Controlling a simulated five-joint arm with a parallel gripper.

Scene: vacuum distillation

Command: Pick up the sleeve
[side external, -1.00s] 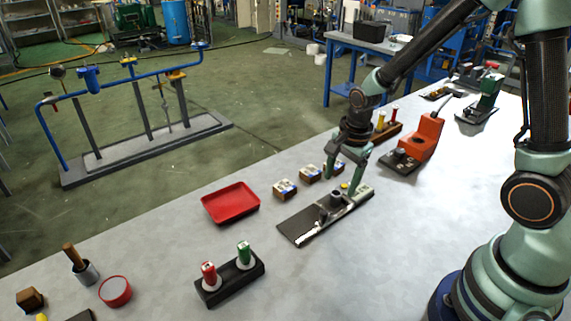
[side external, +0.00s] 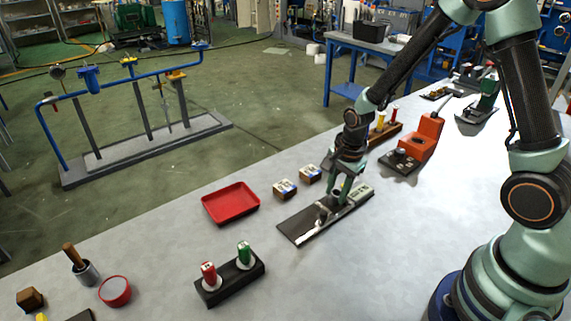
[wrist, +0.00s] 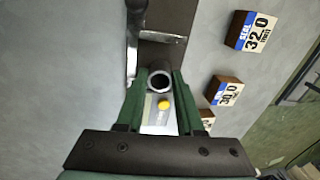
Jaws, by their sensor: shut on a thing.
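The sleeve (wrist: 160,82) is a short grey metal tube, seen end-on in the wrist view between my fingertips. In the side view the sleeve (side external: 337,201) stands on a dark flat fixture (side external: 293,229), partly hidden by my fingers. My gripper (side external: 343,191) points down over the fixture and is shut on the sleeve, one green finger on each side. In the wrist view my gripper (wrist: 160,77) has its fingertips against the tube's sides. I cannot tell whether the sleeve has any gap beneath it.
Small labelled seal blocks (side external: 285,188) stand behind the fixture. A red tray (side external: 231,203) lies to its left. A black stand with red and green pieces (side external: 229,279) is at the front. An orange device (side external: 425,135) is at the right. The table front right of the fixture is clear.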

